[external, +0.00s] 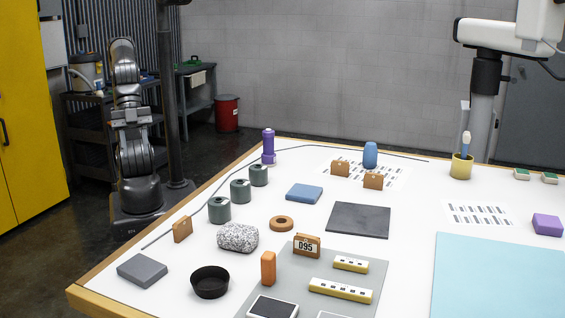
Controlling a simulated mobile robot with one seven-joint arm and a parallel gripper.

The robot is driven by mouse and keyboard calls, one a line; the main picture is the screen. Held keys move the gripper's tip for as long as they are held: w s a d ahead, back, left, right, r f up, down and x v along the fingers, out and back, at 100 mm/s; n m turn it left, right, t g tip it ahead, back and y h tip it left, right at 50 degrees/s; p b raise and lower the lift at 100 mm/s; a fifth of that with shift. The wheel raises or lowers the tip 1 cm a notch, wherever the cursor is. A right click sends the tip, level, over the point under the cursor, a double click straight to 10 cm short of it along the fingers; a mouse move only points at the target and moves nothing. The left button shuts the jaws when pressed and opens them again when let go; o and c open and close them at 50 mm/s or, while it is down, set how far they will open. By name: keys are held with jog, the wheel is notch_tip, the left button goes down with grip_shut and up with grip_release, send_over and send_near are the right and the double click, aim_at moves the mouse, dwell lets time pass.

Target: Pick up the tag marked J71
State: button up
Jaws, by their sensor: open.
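I cannot read J71 on any tag. One brown tag (307,246) stands on the grey mat and reads 095. Another brown tag (182,229) stands at the table's left side, and two more, a left one (340,168) and a right one (373,181), stand on a printed sheet at the back. No marking is legible on these three. The dark arm at the left, beyond the table edge, appears to be mine. My gripper (132,117) is there, small in the picture, open and empty, away from all the tags.
The white table (400,257) holds grey cylinders (219,209), a speckled stone (238,237), a black bowl (210,282), an orange block (268,268), a dark plate (358,220), a blue block (304,193) and a yellow cup (461,167). A thin cable (215,200) curves along the left edge.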

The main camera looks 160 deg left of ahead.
jog(key=w+a+r+n+y, duration=0.15)
jog(key=w+a+r, duration=0.25)
jog(key=w+a, duration=0.45)
jog(key=n+g+y, duration=0.2)
jog(key=n, duration=0.6)
send_over(342, 163)
jog(key=s+d, duration=0.3)
jog(key=s, duration=0.1)
notch_tip(342, 163, down, 8)
jog(key=shift+m, duration=0.25)
jog(key=x, duration=1)
jog(key=shift+w+a, duration=0.15)
jog(key=shift+a, duration=0.05)
jog(key=shift+r, duration=0.1)
grip_shut()
